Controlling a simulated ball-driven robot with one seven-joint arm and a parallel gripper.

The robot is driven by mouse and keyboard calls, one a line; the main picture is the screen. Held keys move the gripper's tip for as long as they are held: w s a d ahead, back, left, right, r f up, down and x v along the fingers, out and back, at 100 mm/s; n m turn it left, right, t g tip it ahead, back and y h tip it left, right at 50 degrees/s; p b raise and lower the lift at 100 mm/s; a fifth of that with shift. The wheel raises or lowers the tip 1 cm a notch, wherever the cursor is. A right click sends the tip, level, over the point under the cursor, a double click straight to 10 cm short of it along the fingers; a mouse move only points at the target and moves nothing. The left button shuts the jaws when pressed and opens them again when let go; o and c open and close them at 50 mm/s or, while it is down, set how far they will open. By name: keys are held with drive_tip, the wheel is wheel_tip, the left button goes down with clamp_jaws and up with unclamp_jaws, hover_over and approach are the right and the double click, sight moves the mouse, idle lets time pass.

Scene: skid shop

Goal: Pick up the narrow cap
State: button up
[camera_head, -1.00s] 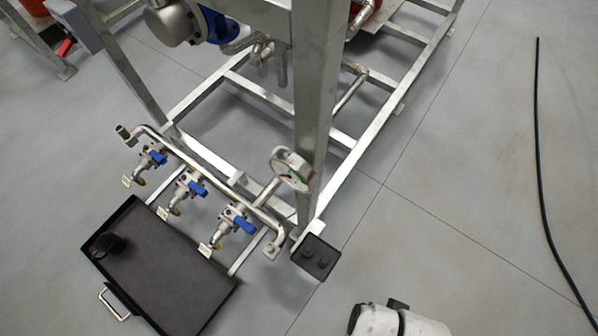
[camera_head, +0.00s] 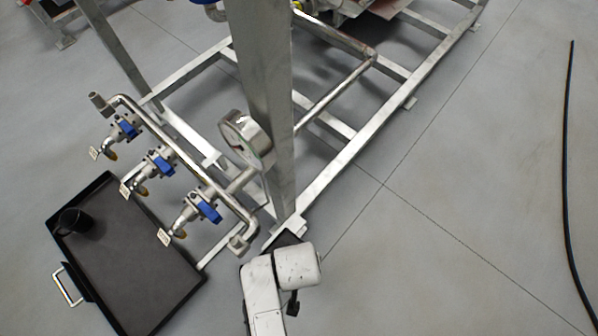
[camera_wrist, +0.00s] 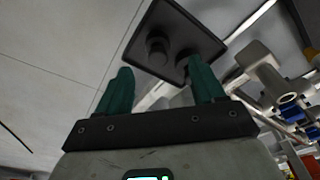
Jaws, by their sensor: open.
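Two dark caps stand on a small black square tray (camera_wrist: 199,26) in the wrist view. One cap (camera_wrist: 158,50) shows between my finger lines; the other cap (camera_wrist: 184,64) is partly hidden behind my right finger. I cannot tell surely which is the narrow cap. My gripper (camera_wrist: 160,68) has green fingers spread apart, with nothing between them, pointing toward the tray and short of the caps. In the head view, only an edge of the black tray (camera_head: 287,239) shows at the foot of the steel post; my white arm covers the caps and my gripper there.
A steel post (camera_head: 262,110) with a round gauge (camera_head: 245,138) rises beside the small tray. A pipe with blue-handled valves (camera_head: 207,210) runs to its left. A large black tray (camera_head: 130,255) holding a black cup (camera_head: 75,222) lies lower left. Floor at right is clear except a black cable (camera_head: 568,180).

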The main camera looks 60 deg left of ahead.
drive_tip(key=shift+w+a+f+b, duration=0.1)
drive_tip(key=shift+f+b, duration=0.45)
drive_tip(key=shift+f, duration=0.4)
drive_tip(key=shift+w+a+f+b, duration=0.15)
drive_tip(key=shift+f+b, duration=0.45)
drive_tip(key=shift+f, duration=0.35)
drive_tip(key=shift+w+a+f+b, duration=0.1)
drive_tip(key=shift+f+b, duration=0.45)
drive_tip(key=shift+f, duration=0.4)
drive_tip(key=shift+d, duration=0.1)
drive_tip(key=shift+c, duration=0.2)
drive_tip(key=c, duration=1.1)
